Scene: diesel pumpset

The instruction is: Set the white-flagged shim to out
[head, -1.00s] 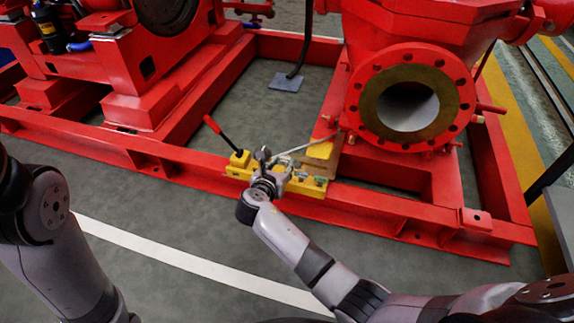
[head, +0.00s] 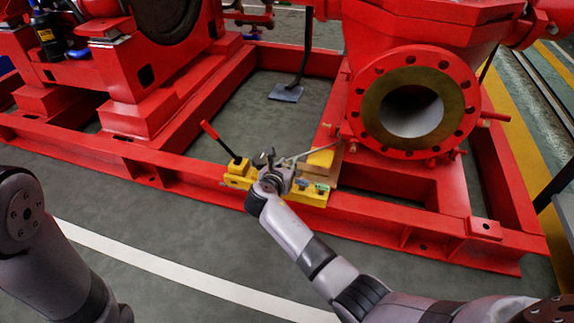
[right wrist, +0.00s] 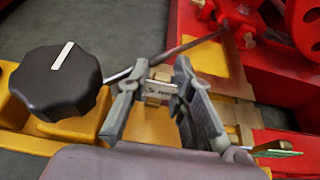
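A white flag (right wrist: 160,89) with small dark lettering shows between my right fingers in the right wrist view. It stands on a yellow fixture, and the shim body beneath it is mostly hidden. My right gripper (right wrist: 162,72) has its two fingers apart, one on each side of the flag; firm contact does not show. In the head view my right gripper (head: 272,170) is over the middle of the yellow fixture (head: 312,196) and hides the flag. My left gripper is out of view; only my left arm shows at the left edge.
A black knob (right wrist: 58,80) with a white line is left of my right gripper. A red-handled lever (head: 219,143) rises at the fixture's left end. A green-topped piece (head: 322,187) sits at its right end. A grey rod (head: 310,150) and the red flanged pump (head: 417,108) lie beyond.

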